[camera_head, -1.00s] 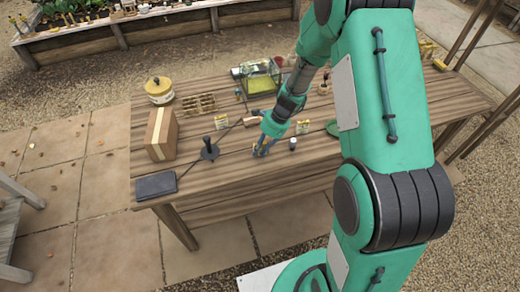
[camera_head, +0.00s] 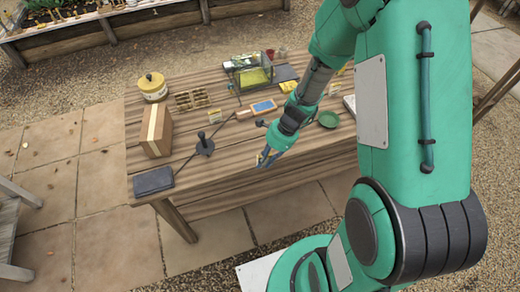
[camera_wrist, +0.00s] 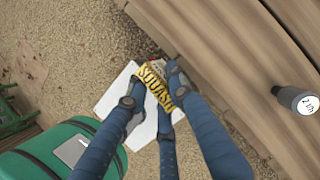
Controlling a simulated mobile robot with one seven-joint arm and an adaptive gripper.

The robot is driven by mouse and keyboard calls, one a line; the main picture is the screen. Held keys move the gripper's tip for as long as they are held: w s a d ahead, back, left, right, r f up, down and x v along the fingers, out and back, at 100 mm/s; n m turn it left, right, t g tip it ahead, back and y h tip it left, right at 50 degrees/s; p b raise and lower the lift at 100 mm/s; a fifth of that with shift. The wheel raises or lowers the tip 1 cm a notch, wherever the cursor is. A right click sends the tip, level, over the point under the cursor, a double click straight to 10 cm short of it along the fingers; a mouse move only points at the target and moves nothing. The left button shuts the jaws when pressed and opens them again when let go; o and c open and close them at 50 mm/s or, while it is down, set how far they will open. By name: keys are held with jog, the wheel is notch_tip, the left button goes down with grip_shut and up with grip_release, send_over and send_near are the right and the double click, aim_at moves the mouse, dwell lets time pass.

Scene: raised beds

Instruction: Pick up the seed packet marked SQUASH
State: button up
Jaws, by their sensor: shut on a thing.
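In the wrist view the seed packet marked SQUASH (camera_wrist: 153,85), yellow with dark letters, is pinched between the blue fingers of my gripper (camera_wrist: 155,92). The fingers cover its edges and part of its face. The wrist view shows gravel and a white plate beyond it, with the table edge to the right. In the head view my gripper (camera_head: 267,158) is at the table's front edge, shut, with a small bit of yellow at its tips.
The wooden table (camera_head: 225,165) holds a box (camera_head: 157,130), a yellow tin (camera_head: 154,86), a black-handled tool (camera_head: 205,145), a dark slab (camera_head: 153,181), a glass case (camera_head: 252,76) and a green saucer (camera_head: 328,119). A dark cylinder (camera_wrist: 291,98) is near the gripper.

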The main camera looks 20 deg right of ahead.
jog(key=shift+s+r, duration=0.15)
jog(key=shift+s, duration=1.55)
